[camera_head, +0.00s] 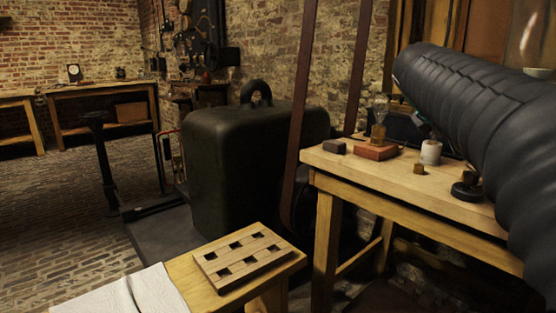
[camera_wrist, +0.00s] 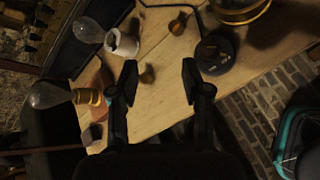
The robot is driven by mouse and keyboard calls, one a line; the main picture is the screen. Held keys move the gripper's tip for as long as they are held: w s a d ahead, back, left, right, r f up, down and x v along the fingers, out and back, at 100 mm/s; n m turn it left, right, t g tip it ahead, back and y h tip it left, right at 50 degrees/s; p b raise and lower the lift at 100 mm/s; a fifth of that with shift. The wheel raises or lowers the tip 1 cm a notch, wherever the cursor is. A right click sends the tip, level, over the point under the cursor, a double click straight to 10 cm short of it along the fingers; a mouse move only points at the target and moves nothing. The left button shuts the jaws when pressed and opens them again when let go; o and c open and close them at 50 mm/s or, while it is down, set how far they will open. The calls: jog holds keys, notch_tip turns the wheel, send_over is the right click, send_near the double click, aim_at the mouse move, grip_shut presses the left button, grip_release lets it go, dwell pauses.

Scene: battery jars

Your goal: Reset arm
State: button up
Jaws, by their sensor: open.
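My gripper (camera_wrist: 158,82) shows in the wrist view with its two dark fingers spread apart and nothing between them. It is above the wooden worktable (camera_head: 445,190), whose top also fills the middle of the wrist view (camera_wrist: 170,55). In the head view, my dark ribbed arm crosses the right side over the table, and I cannot make out the gripper there.
A wooden board with square holes (camera_head: 242,255) lies on the nearer bench. Brick floor lies left.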

jog(key=s+a+f+m+y+p, duration=0.1)
jog(key=s+a+f+m+y, duration=0.3)
jog(key=s+a+f+m, duration=0.5)
jog(key=s+a+f+m+g+y+p, duration=0.1)
jog(key=s+a+f+m+y, duration=0.3)
jog(key=s+f, duration=1.2)
jog(key=a+m, duration=0.4)
jog(key=a, duration=0.2)
jog(key=shift+a+m+y+p, duration=0.15)
jog(key=shift+m+y+p, duration=0.15)
jog(key=shift+m, duration=0.1)
